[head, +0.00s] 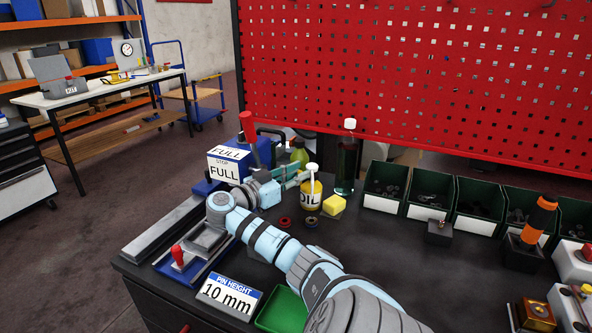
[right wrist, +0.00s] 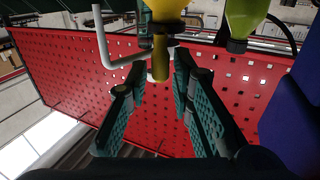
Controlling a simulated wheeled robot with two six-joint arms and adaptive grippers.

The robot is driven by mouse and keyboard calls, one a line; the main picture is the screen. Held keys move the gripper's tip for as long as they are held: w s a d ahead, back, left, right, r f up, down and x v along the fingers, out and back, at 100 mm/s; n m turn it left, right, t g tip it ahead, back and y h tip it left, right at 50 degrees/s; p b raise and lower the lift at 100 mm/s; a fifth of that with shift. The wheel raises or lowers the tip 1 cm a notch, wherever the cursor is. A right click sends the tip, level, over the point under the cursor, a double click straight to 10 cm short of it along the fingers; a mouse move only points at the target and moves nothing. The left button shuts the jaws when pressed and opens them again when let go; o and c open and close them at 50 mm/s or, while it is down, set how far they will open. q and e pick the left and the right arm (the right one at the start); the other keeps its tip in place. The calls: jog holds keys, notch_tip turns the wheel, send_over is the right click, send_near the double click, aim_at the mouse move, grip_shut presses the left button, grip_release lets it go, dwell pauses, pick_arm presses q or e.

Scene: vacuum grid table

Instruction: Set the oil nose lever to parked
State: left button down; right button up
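A yellow can labelled OIL (head: 309,194) with a white upright nose (head: 312,172) stands on the dark table. My right gripper (head: 297,178) reaches in from its left, with its fingertips close to the can's upper part. In the right wrist view the fingers (right wrist: 160,75) are spread. The yellow body (right wrist: 168,8) is at the top edge, and a short olive-gold cylinder (right wrist: 160,58) hangs between the fingertips, with no clear contact. A bent white tube (right wrist: 122,62) is beside the left finger. I cannot tell which part is the lever. My left gripper is not in view.
A blue unit with FULL signs (head: 225,168) and a red handle is left of the gripper. Green bins (head: 431,190) stand right, before a red pegboard (head: 420,75).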

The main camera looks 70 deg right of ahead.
jog(key=v, duration=0.7)
jog(key=shift+a, duration=0.25)
